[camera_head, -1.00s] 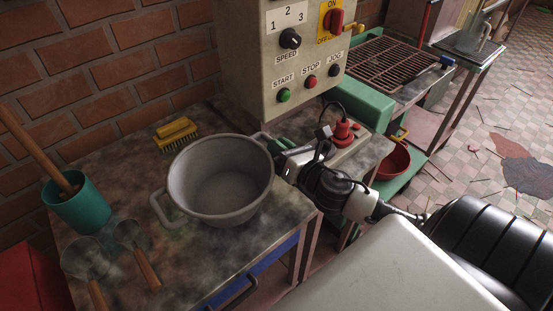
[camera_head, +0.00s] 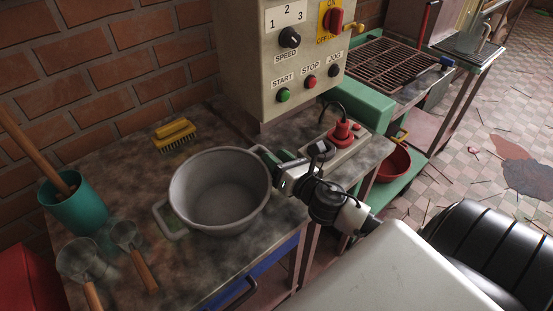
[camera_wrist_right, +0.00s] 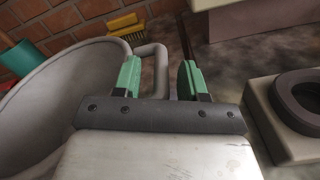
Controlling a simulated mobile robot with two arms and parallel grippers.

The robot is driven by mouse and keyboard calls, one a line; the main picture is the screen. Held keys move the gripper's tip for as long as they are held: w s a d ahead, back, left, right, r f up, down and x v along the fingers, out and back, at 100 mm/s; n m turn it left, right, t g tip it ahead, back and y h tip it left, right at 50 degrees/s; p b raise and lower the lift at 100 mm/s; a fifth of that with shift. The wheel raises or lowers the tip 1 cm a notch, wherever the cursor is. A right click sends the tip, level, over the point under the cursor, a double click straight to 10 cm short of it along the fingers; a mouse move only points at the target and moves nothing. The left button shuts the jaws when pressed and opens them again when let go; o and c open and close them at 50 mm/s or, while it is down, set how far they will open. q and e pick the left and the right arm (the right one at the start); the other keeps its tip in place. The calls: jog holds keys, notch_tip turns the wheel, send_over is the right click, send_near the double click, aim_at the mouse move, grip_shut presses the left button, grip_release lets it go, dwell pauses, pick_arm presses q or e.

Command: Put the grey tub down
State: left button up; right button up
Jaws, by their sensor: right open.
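The grey tub (camera_head: 220,190) stands upright on the worktable, empty, with one handle at its lower left. Its right handle is partly hidden by my right gripper (camera_head: 273,160) in the head view. In the right wrist view, the tub (camera_wrist_right: 60,105) fills the left side and its handle (camera_wrist_right: 160,68) reaches between the green fingers of my right gripper (camera_wrist_right: 160,80). The fingers are apart, with a visible gap between the handle and the right finger. My left gripper is not in view.
The worktable (camera_head: 110,190) also holds a yellow brush (camera_head: 175,133), a teal cup (camera_head: 78,207) with a wooden stick and two metal scoops (camera_head: 80,260). A control box (camera_head: 285,60) stands behind the tub. A red emergency button (camera_head: 342,132) sits on a beige housing to the right.

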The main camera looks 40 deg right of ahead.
jog(key=s+b, duration=0.1)
jog(key=s, duration=0.6)
jog(key=s+d+b, duration=0.1)
jog(key=s, duration=0.2)
jog(key=shift+s+f+b, duration=0.1)
jog(key=shift+s+b, duration=0.1)
jog(key=shift+b, duration=0.1)
jog(key=shift+s, duration=0.8)
